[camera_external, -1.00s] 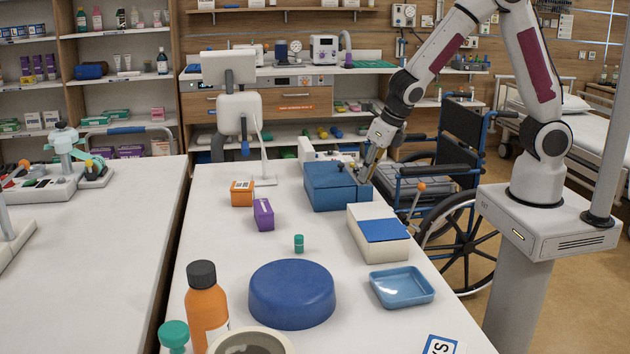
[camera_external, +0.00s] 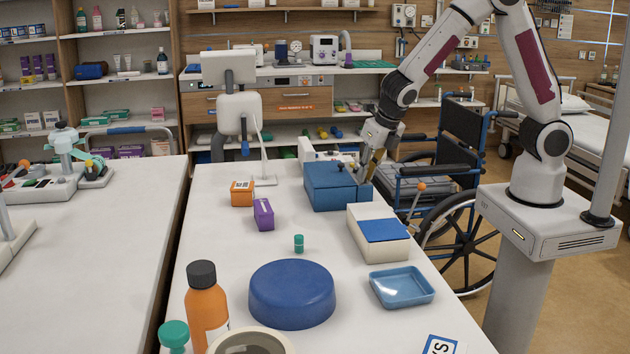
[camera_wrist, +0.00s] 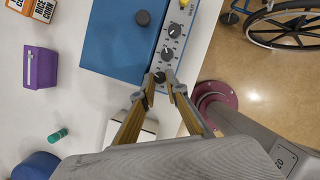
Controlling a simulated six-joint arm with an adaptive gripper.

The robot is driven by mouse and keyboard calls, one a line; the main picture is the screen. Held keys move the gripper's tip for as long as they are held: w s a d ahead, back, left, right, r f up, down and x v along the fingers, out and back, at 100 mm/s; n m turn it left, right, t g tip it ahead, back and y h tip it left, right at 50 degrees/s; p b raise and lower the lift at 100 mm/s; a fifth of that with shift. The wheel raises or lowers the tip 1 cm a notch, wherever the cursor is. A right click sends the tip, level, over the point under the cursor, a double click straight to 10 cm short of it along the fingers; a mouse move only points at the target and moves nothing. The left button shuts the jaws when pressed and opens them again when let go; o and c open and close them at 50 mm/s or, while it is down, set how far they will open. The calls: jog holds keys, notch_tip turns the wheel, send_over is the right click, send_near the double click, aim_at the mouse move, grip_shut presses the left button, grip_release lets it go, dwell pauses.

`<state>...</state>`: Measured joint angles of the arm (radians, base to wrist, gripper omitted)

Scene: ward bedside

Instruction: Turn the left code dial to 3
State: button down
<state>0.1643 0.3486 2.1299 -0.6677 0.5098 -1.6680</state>
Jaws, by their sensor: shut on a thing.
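The blue box (camera_external: 330,187) stands on the table. In the wrist view the blue box (camera_wrist: 118,40) has a grey panel strip (camera_wrist: 177,43) along its right side, with a row of dark round code dials. The upper dial (camera_wrist: 174,30) and the middle dial (camera_wrist: 167,54) are uncovered. The end dial (camera_wrist: 160,77) lies between the fingertips of my gripper (camera_wrist: 160,82), which is shut on it. In the external view my gripper (camera_external: 369,170) is at the box's right end and hides the dials. The dial numbers are too small to read.
A dark knob (camera_wrist: 142,18) is on the box lid and a yellow part (camera_wrist: 183,3) tops the panel. A white box with a blue lid (camera_external: 380,232) stands close in front. A purple box (camera_external: 263,215) and an orange box (camera_external: 242,193) are to the left. A wheelchair (camera_external: 450,170) stands beside the table.

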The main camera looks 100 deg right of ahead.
jog(key=shift+w+m+g, duration=0.15)
jog(key=shift+m+g, duration=0.35)
jog(key=shift+m, duration=1)
jog(key=c, duration=2.3)
grip_release()
jog(key=shift+a+r, duration=0.1)
jog(key=shift+v, duration=5.9)
jog(key=shift+a, duration=0.2)
